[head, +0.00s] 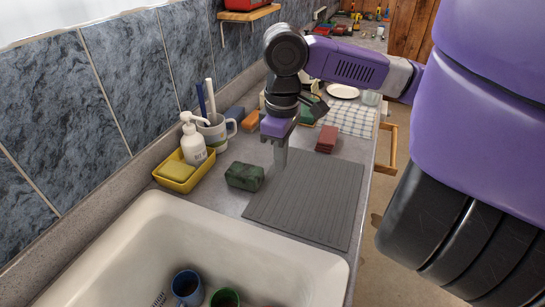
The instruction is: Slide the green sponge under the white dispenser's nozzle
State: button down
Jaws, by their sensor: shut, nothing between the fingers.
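The green sponge (244,177) lies on the counter at the left edge of a grey ribbed mat. The white dispenser (194,141) stands in a yellow tray to the left of the sponge. Its nozzle (187,116) is at its top. My gripper (280,158) points down just to the right of the sponge, close to it, over or at the mat's far edge. Its fingers are shut and hold nothing. I cannot tell whether they touch the sponge.
The yellow tray (166,184) also holds a yellow sponge (177,171). A mug (216,131) with brushes stands behind the dispenser. The sink (150,225) lies in front. The grey mat (310,200) is bare. A red block (327,138) sits beyond it.

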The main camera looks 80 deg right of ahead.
aim_at(241, 170)
notch_tip(241, 170, down, 7)
jog(key=shift+r, duration=0.1)
jog(key=w, duration=0.2)
jog(key=w+p, duration=0.1)
jog(key=shift+d+f, duration=0.25)
jog(key=shift+d, duration=0.1)
jog(key=shift+w+d, duration=0.15)
jog(key=shift+w, duration=0.3)
jog(key=w, duration=0.2)
jog(key=w+d+p, duration=0.1)
jog(key=w, duration=0.3)
jog(key=shift+w+d, duration=0.3)
jog(key=shift+p, duration=0.3)
